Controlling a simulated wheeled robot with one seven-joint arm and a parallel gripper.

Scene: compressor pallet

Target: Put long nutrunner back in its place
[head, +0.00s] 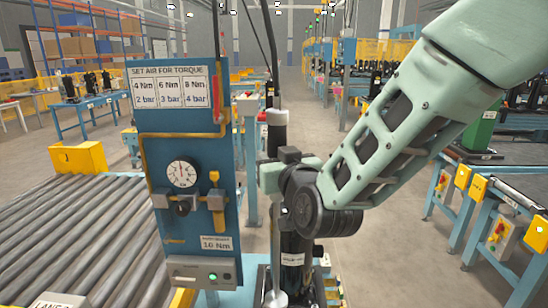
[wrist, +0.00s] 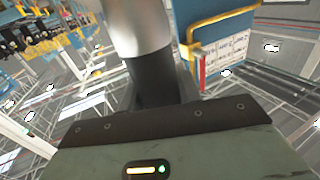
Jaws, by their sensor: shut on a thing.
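The long nutrunner, a grey and black upright cylinder (head: 277,135), stands just right of the blue panel in the head view. A dark cable or hose runs up above it. My gripper (head: 272,177) is shut on its body, and my arm comes in from the upper right. In the wrist view the nutrunner's silver and black barrel (wrist: 148,75) rises from my gripper (wrist: 165,112). A silver rod (head: 275,287) shows lower down in the head view. The nutrunner's lower part is largely hidden by my wrist, and I cannot tell what it touches.
The blue torque panel (head: 225,130) with gauge (head: 182,173) and regulator stands close on the left. It also shows in the wrist view (wrist: 215,22). A roller conveyor (head: 60,235) fills the lower left. Blue workbenches (head: 500,195) stand right. Open floor (head: 390,245) lies between.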

